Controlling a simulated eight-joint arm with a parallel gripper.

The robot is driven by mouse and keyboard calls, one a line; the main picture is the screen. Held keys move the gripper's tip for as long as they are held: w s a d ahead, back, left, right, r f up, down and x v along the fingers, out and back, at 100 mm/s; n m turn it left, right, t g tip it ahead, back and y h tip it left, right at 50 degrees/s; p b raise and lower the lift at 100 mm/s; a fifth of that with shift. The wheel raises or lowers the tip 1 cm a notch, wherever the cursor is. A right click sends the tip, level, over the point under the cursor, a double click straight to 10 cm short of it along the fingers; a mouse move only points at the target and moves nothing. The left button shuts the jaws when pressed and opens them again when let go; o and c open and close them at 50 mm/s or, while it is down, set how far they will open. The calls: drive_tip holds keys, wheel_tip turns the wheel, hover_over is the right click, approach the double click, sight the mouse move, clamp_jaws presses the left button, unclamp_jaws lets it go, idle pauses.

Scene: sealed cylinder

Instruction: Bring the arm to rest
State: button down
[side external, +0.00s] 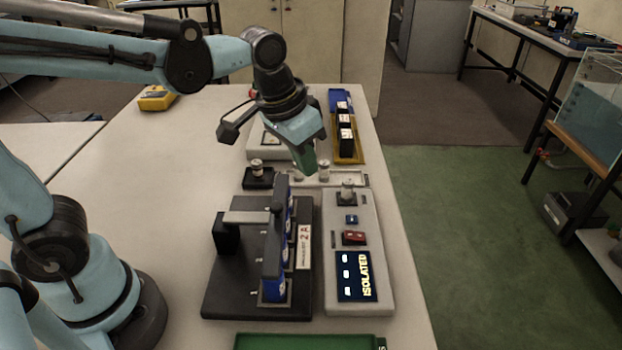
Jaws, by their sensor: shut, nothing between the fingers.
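My gripper (311,170) hangs from the light-blue arm above the far middle of the white table (180,230). It points down, its green fingertips shut with nothing between them. It is above and behind the black fixture (225,290), which holds a row of blue-and-black items (272,265) and a label reading "2 A". To the right of the fixture lies a grey panel (375,225) with a red switch (353,238) and a lit display (356,276) reading "ISOLATED". A small metal-topped cylinder (257,168) stands on a black block, left of the fingertips.
Behind the gripper stand a yellow tray (349,158) with black blocks and a blue bin (341,97). A whitish tray (350,178) holds small cylinders. A green tray (310,342) is at the front edge. A yellow device (157,98) sits far left. The table's left middle is clear.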

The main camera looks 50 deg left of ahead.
drive_tip(key=s+a+f+n+t, duration=0.1)
drive_tip(key=s+a+t, duration=0.2)
drive_tip(key=s+a, duration=0.3)
drive_tip(key=shift+a+f+n+y, duration=0.25)
drive_tip(key=shift+a+n+y, duration=0.05)
drive_tip(key=shift+a, duration=0.15)
idle(0.5)
